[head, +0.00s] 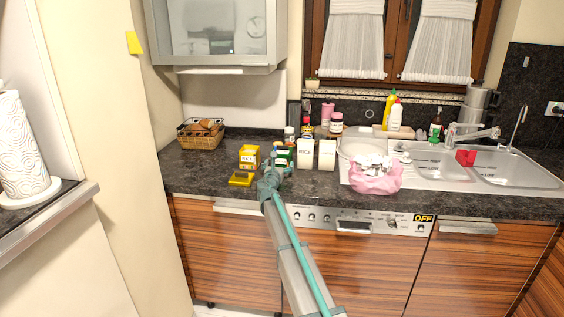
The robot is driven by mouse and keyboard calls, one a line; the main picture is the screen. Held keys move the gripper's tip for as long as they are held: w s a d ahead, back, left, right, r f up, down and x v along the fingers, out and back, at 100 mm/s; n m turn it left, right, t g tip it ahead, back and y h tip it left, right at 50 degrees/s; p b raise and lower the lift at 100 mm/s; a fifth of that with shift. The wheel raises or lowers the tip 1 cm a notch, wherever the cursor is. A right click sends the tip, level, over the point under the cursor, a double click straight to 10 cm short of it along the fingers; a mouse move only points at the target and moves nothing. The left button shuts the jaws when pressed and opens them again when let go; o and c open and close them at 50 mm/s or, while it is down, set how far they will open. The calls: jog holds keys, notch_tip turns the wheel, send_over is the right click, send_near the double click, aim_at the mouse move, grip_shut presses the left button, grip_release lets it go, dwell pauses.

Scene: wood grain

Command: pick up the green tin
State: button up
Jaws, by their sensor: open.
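A small green tin (284,154) with a pale label stands on the dark worktop, just beyond my gripper. Its lower part is partly covered by the gripper. My gripper (270,172) is over the worktop's front part, close in front of the green tin. It is open, and I see nothing held in it. Its fingers are small here, and I cannot tell whether they touch the tin.
A yellow tin (249,156) and a flat yellow lid (240,180) are left of the gripper. White cartons (327,155) and jars stand behind and right. A basket (200,138) is left. A pink bag (375,181) sits by the sink (435,160). A wall cabinet (215,35) hangs above.

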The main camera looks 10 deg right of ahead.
jog(key=x, duration=0.6)
jog(key=shift+w+d+p, duration=0.15)
jog(key=shift+w+p, duration=0.1)
jog(key=shift+p, duration=0.1)
jog(key=c, duration=1.2)
jog(key=shift+r, duration=0.15)
jog(key=shift+c, duration=0.2)
